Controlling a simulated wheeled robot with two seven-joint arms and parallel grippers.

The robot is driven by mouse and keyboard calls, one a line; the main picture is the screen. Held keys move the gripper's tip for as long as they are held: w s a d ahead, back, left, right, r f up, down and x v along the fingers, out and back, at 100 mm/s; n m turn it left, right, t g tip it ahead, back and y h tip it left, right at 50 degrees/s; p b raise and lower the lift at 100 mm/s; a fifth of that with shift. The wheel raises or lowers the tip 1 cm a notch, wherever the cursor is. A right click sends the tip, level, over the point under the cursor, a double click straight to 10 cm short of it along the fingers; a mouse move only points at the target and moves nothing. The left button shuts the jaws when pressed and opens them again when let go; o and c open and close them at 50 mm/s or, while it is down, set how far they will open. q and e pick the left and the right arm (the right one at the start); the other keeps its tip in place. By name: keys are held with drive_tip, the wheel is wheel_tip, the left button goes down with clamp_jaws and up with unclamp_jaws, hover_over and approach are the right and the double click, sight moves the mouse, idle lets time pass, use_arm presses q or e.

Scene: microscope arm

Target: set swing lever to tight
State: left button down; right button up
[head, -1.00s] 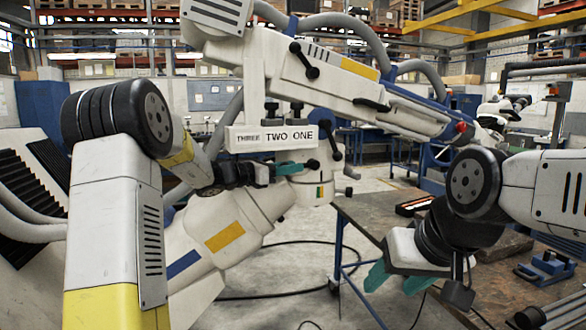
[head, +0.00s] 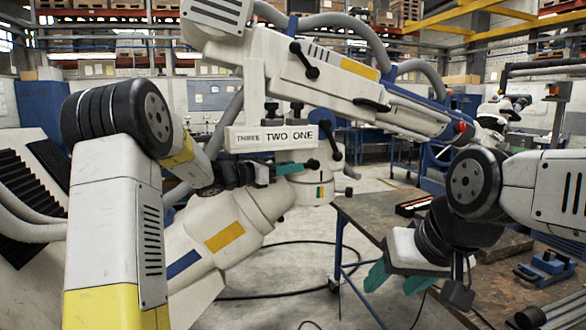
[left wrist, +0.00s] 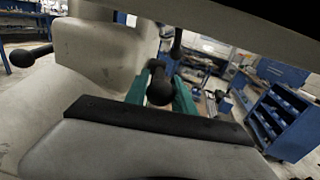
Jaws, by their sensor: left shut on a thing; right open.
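The white microscope arm (head: 340,85) stands in front of me, with a nameplate reading THREE TWO ONE (head: 275,138). Below the plate, my left gripper (head: 290,168) is shut on a black ball-ended lever (head: 312,164). In the left wrist view its ball (left wrist: 160,91) shows between the teal fingers of my left gripper (left wrist: 160,98). I cannot read any tight marking for it. A coloured sticker (head: 320,191) sits on the white joint just below. My right gripper (head: 395,281) is open and empty, beside the worktable, pointing down.
Other black ball-ended levers show on the microscope arm, one above the plate (head: 305,60) and one right of it (head: 334,140). A brown worktable (head: 365,215) with tools stands at the right. A black cable lies on the floor.

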use_arm(q)
wheel_tip(320, 180, down, 3)
drive_tip(key=t+h, duration=0.2)
drive_tip(key=h, duration=0.1)
drive_tip(key=shift+w+d+f+n+t, duration=0.1)
drive_tip(key=shift+d+f+n+t, duration=0.05)
drive_tip(key=shift+n+t, duration=0.2)
